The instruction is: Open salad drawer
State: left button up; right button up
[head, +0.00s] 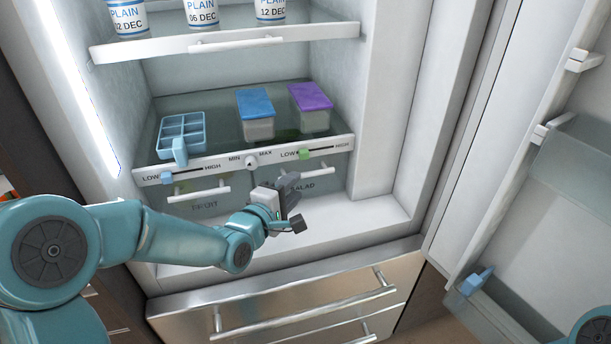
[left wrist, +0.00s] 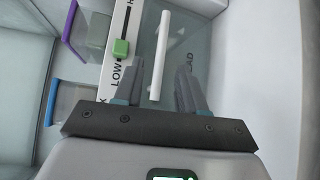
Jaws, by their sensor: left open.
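The salad drawer (head: 325,190) is the right of two drawers low in the open fridge, shut, its label partly covered by my gripper. Its white bar handle (head: 318,174) also shows in the left wrist view (left wrist: 160,55), where it runs up from between the fingers. My left gripper (head: 292,200) is open in front of the drawer's left part. In the left wrist view its two dark fingers (left wrist: 158,88) lie on either side of the handle's lower end. I cannot tell whether they touch it. My right gripper is not in view.
The fruit drawer (head: 200,202) is at the left. A shelf above holds a blue ice tray (head: 181,136), a blue-lidded box (head: 256,115) and a purple-lidded box (head: 312,108). A green slider (head: 303,154) is above the salad handle. The fridge door (head: 540,170) stands open at right.

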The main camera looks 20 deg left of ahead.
aim_at(306, 176)
pick_arm(q)
jog(key=x, duration=0.6)
grip_shut()
